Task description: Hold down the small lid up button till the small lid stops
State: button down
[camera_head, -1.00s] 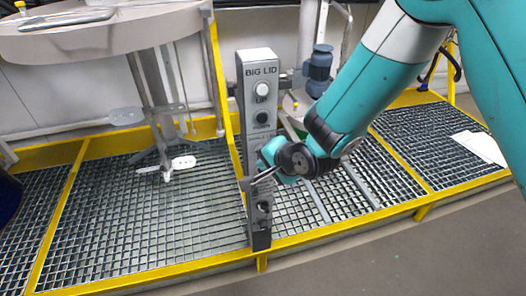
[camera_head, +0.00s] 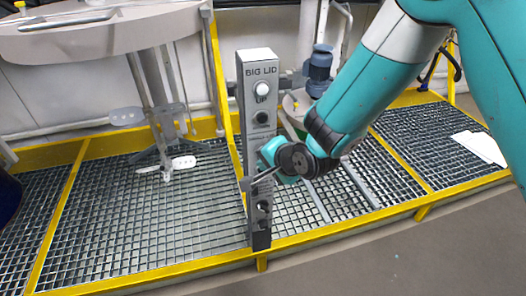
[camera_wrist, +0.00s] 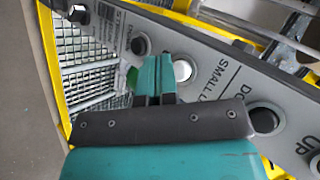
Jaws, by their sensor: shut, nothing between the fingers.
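The grey control post (camera_head: 256,150) stands in the middle of the head view with BIG LID lettering at its top. In the wrist view, the panel (camera_wrist: 222,82) carries SMALL LID lettering. The white small lid up button (camera_wrist: 183,70) sits just right of my gripper's fingertips (camera_wrist: 157,62), partly hidden by them. A black small lid down button (camera_wrist: 140,45) lies beyond the tips. My gripper is shut and empty, right at the panel; I cannot tell whether it touches the button. What looks like the small lid (camera_head: 296,99), near a blue motor (camera_head: 319,70), is partly hidden behind the post and my arm.
The post also has a white big lid up button (camera_head: 261,88) and a black button (camera_head: 262,118) below it. The big lid (camera_head: 110,38) with its agitator hangs at left. Yellow-framed grating (camera_head: 110,220) spans the floor, with clear grey floor in front.

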jog(key=shift+w, duration=0.15)
jog(key=shift+w+a, duration=0.15)
jog(key=shift+w, duration=0.1)
